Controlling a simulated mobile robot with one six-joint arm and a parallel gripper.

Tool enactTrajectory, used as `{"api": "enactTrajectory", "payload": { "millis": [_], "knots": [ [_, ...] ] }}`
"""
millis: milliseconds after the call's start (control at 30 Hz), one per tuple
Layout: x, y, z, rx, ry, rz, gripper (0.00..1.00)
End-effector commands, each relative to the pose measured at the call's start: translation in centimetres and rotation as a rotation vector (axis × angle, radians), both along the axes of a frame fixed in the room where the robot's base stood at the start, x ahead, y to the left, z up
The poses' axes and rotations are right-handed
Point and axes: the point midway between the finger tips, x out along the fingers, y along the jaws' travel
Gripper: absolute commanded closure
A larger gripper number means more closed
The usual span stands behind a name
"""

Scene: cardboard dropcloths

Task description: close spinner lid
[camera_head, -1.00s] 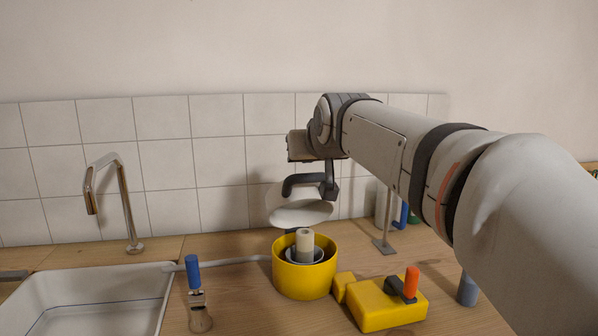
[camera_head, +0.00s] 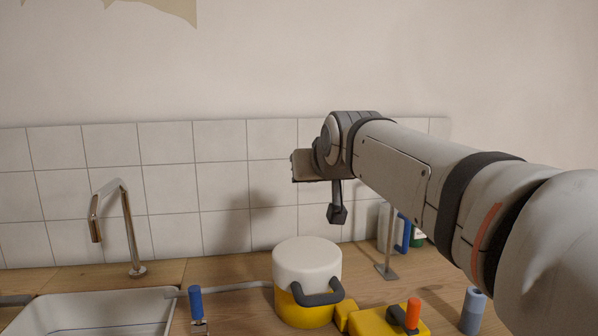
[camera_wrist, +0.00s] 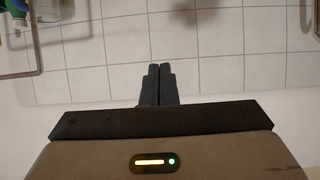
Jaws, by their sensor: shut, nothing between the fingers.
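The spinner (camera_head: 306,311) is a round yellow drum on the wooden counter. Its white lid (camera_head: 307,258) lies over the top of the drum and covers the opening. A dark curved handle (camera_head: 318,295) is on the lid's front, hanging over the yellow side. My gripper (camera_head: 337,215) is above and slightly right of the lid, apart from it, pointing down. In the wrist view its two dark fingers (camera_wrist: 158,84) are together with nothing between them. The inside of the drum is hidden.
A yellow block with an orange-red lever (camera_head: 413,313) stands right of the drum. A blue-grey cylinder (camera_head: 472,310) is farther right. A blue-handled tool (camera_head: 196,303), a sink (camera_head: 100,311) and a faucet (camera_head: 128,230) are left. A tiled wall (camera_head: 170,190) stands behind.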

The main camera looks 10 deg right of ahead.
Motion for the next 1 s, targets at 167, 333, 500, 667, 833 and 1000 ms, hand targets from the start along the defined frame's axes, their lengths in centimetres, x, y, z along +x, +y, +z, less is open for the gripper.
{"api": "enactTrajectory", "payload": {
  "millis": [167, 333, 500, 667, 833, 1000],
  "knots": [
    [-3.5, -0.4, -2.2, 0.000, -0.003, 0.000, 1.00],
    [-5.5, -0.6, -3.4, 0.000, -0.003, 0.000, 1.00],
    [-6.3, -0.7, -3.9, 0.000, -0.003, 0.000, 1.00],
    [-6.4, -0.7, -4.0, 0.000, -0.002, 0.000, 1.00],
    [-6.4, -0.7, -3.9, 0.000, -0.002, 0.000, 1.00],
    [-6.4, -0.7, -1.3, 0.000, -0.002, 0.000, 1.00]
  ]
}}
